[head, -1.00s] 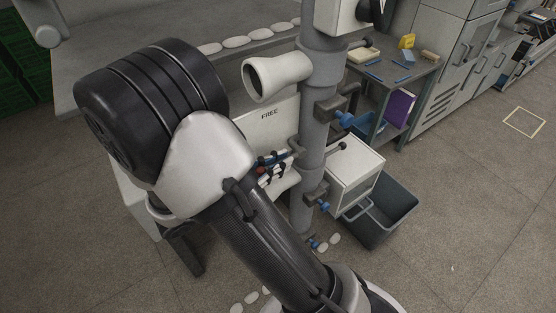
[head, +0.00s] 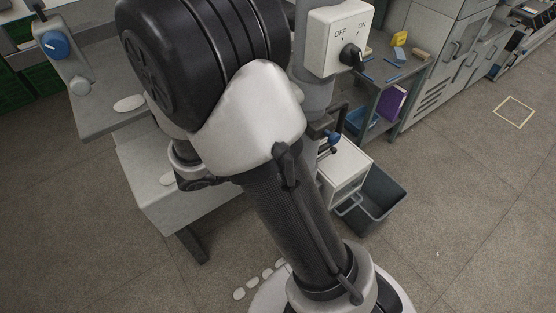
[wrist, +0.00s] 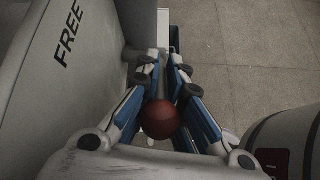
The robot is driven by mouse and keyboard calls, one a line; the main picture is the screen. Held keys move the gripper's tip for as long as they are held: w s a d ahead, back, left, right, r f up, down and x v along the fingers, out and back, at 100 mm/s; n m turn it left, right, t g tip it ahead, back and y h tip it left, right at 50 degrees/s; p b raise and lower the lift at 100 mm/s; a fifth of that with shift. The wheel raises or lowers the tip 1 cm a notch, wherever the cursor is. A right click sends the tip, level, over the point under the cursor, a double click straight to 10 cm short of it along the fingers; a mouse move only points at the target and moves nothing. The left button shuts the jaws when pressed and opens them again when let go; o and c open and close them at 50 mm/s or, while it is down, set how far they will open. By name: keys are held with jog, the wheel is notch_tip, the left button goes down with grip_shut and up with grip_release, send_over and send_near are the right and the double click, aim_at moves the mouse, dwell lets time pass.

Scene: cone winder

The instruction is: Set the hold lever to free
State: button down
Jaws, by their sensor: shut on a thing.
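The hold lever's dark red ball knob (wrist: 160,119) shows in the wrist view, between the blue-padded fingers of my gripper (wrist: 167,92). The gripper is shut on the knob. The word FREE (wrist: 68,33) is printed on the pale machine panel (wrist: 100,50) to the left of the gripper. The lever's shaft and pivot are mostly hidden by the fingers. In the head view my own arm covers the lever, the gripper and the FREE mark.
A white box with an OFF/ON switch (head: 338,42) stands near the arm at the top. A blue knob (head: 55,44) is at the upper left. A grey bin (head: 372,203) sits on the floor to the right. Open floor (head: 460,220) lies at the lower right.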

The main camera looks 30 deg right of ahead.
jog(key=shift+r, duration=0.1)
dwell(0.3)
jog(key=c, duration=1.9)
grip_release()
jog(key=shift+o, duration=1.2)
jog(key=shift+w+a+r, duration=0.1)
jog(key=shift+a+r, duration=0.2)
jog(key=shift+a, duration=0.05)
jog(key=v, duration=1.1)
jog(key=shift+c, duration=0.3)
